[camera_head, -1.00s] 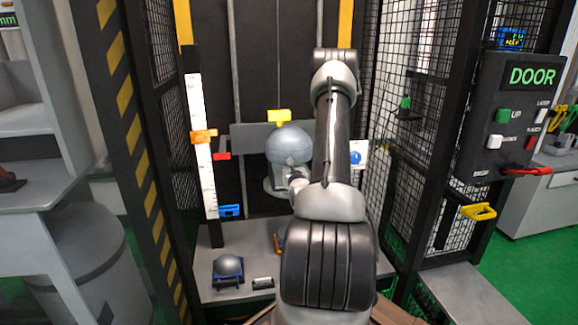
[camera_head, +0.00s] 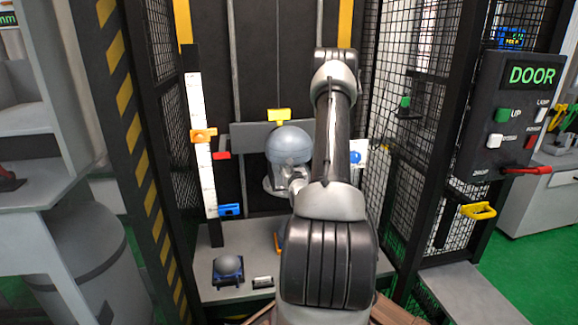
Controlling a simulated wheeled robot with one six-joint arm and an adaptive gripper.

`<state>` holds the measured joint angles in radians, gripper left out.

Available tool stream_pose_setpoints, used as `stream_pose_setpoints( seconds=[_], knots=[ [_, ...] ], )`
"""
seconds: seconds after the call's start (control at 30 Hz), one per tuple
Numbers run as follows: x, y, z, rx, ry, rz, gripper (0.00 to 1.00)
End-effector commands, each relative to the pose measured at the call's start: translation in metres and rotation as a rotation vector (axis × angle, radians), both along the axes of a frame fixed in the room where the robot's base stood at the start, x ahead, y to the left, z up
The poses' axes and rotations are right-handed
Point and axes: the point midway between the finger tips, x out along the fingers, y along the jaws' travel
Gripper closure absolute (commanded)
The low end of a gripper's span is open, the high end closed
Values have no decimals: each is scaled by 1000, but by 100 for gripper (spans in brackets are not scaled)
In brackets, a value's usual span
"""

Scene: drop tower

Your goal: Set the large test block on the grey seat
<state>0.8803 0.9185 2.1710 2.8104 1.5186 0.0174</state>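I cannot make out the large test block; my own arm covers the middle of the tower. A large grey-blue dome (camera_head: 289,146) hangs at the centre under a yellow part (camera_head: 279,115). A small grey dome (camera_head: 229,265) sits in a dark blue holder on the grey base plate (camera_head: 238,292).
A white scale with an orange slider (camera_head: 203,135) stands left, with a blue piece (camera_head: 229,210) at its foot. Mesh walls (camera_head: 405,140) and a striped post (camera_head: 135,140) flank the tower. A DOOR control box (camera_head: 515,115) and yellow handle (camera_head: 478,211) are at right.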

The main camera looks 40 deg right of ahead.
Motion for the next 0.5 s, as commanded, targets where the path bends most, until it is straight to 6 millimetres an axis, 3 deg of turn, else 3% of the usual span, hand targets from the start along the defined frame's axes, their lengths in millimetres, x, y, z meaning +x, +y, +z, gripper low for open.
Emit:
stream_pose_setpoints(
  seconds=[0.17,0.5],
  knots=[
    [-18,10,0,2,1,0,63],
    [-80,48,1,0,-1,-3,63]
  ],
)
